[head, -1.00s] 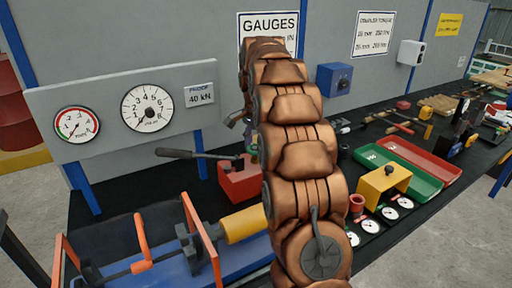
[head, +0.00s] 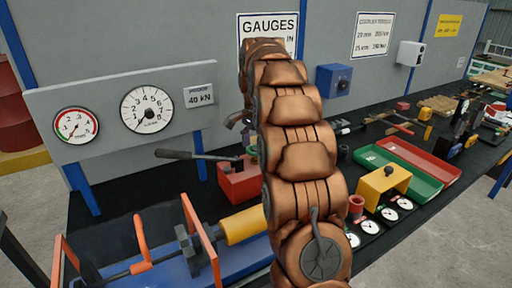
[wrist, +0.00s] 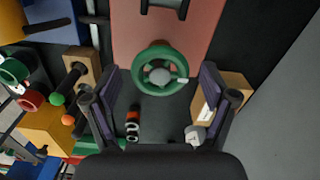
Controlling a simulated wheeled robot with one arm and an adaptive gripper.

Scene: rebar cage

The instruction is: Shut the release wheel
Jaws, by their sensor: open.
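The release wheel (wrist: 160,71) is a green ring with a grey hub and a small white mark on its right side. It sits at the near end of the red pump body (wrist: 180,25) in the wrist view. My gripper (wrist: 160,92) is open and empty, with one dark finger on each side of the wheel in the picture. I cannot tell the height between fingers and wheel. In the head view the red pump (head: 238,181) with its long dark lever (head: 195,155) stands left of my arm, which hides most of the wheel and gripper.
A yellow cylinder on a blue jack frame (head: 243,225) lies front left. Two dials (head: 147,109) hang on the panel behind. Right of my arm are a yellow bridge block (head: 383,185), small gauges, and green and red trays (head: 418,160). In the wrist view several small parts lie close by.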

